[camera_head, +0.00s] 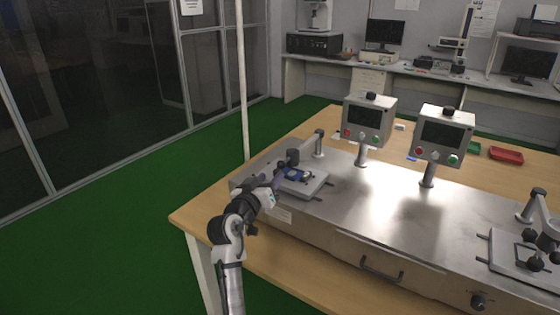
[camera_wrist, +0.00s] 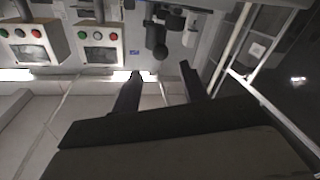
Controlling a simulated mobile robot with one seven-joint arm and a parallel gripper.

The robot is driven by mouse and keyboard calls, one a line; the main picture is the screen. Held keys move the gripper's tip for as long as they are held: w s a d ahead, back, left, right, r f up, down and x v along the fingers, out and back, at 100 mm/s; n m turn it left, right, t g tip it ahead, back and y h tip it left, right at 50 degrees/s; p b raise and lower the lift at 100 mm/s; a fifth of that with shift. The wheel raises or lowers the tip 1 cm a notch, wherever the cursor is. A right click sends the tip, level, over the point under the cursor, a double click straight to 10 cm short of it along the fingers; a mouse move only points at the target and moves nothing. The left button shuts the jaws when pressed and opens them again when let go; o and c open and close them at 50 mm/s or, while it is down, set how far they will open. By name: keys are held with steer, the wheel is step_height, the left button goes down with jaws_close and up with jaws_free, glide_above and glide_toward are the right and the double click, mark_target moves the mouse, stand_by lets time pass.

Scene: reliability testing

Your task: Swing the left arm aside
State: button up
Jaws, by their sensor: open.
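The left arm (camera_head: 319,145) is a grey swing arm on a post at the left end of the steel bench unit. Its dark cylindrical head (camera_head: 293,156) hangs over a small plate (camera_head: 312,188) with a blue piece (camera_head: 295,174) on it. My gripper (camera_head: 279,180) is close beside this head, on its near left side; whether they touch cannot be told. In the wrist view my gripper (camera_wrist: 160,72) shows two dark fingers spread apart with nothing held between them. The dark head (camera_wrist: 155,38) appears just beyond the fingertips.
Two consoles (camera_head: 369,120) (camera_head: 442,135) with screens and coloured buttons stand behind on the unit. A second arm station (camera_head: 540,235) is at the right. A red tray (camera_head: 505,155) lies on the wooden table (camera_head: 190,216). Green floor is open at the left.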

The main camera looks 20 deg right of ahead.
mark_target(279, 166)
steer(key=p+x, duration=0.2)
steer(key=x, duration=0.6)
steer(key=shift+w+d, duration=0.25)
steer(key=shift+w, duration=0.05)
jaws_close()
